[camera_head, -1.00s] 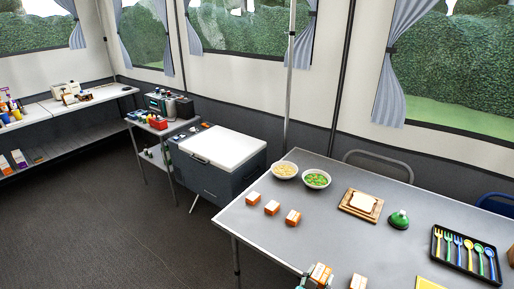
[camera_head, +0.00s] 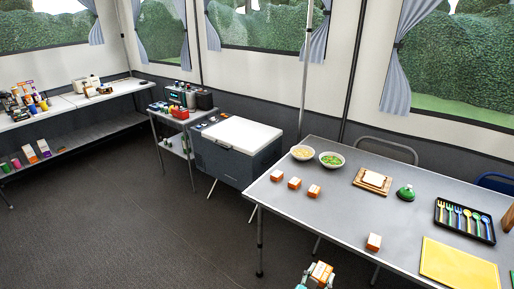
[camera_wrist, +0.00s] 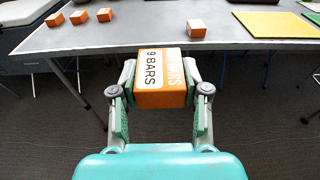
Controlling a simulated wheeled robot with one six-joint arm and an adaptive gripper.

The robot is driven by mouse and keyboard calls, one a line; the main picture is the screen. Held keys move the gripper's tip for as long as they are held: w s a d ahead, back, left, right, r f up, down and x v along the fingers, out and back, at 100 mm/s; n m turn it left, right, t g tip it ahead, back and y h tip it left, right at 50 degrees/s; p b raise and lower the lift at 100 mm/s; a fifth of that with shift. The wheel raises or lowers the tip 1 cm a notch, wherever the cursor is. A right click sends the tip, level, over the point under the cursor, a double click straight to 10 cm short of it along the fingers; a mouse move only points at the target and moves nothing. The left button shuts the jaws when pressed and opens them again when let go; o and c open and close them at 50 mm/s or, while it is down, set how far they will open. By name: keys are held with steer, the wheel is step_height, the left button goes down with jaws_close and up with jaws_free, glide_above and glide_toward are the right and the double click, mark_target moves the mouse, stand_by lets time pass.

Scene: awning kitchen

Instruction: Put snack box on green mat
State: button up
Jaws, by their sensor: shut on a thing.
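My gripper (camera_wrist: 160,92) is shut on an orange and white snack box (camera_wrist: 162,98) marked "9 BARS". In the wrist view the box sits between both fingers, in front of the near table edge. In the head view the held snack box (camera_head: 321,271) shows at the bottom, off the table's near side. The green mat (camera_wrist: 313,18) shows only in part at the right edge of the wrist view, beside a yellow mat (camera_wrist: 275,26). The gripper is well to the left of the green mat.
The grey table (camera_head: 320,225) carries several similar boxes, one (camera_head: 373,242) near its front edge. Two bowls (camera_head: 332,159), a bread board (camera_head: 361,183), a green object (camera_head: 405,193) and a cutlery tray (camera_head: 463,224) stand farther back. Floor at left is clear.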

steer(key=shift+s+a, duration=0.15)
steer(key=shift+w+f+y, duration=0.3)
steer(key=shift+w+f, duration=0.05)
steer(key=shift+w+d+f+n+t+y, duration=0.2)
steer(key=shift+w+f+n+t+y, duration=0.3)
steer(key=shift+w+f, duration=0.3)
steer(key=w+f+n+t+y, duration=0.2)
steer(key=f+n+y, duration=0.4)
steer(key=f, duration=0.7)
steer(key=shift+w+d+f+y, duration=0.2)
steer(key=shift+w+y, duration=0.35)
steer(key=shift+y, duration=0.45)
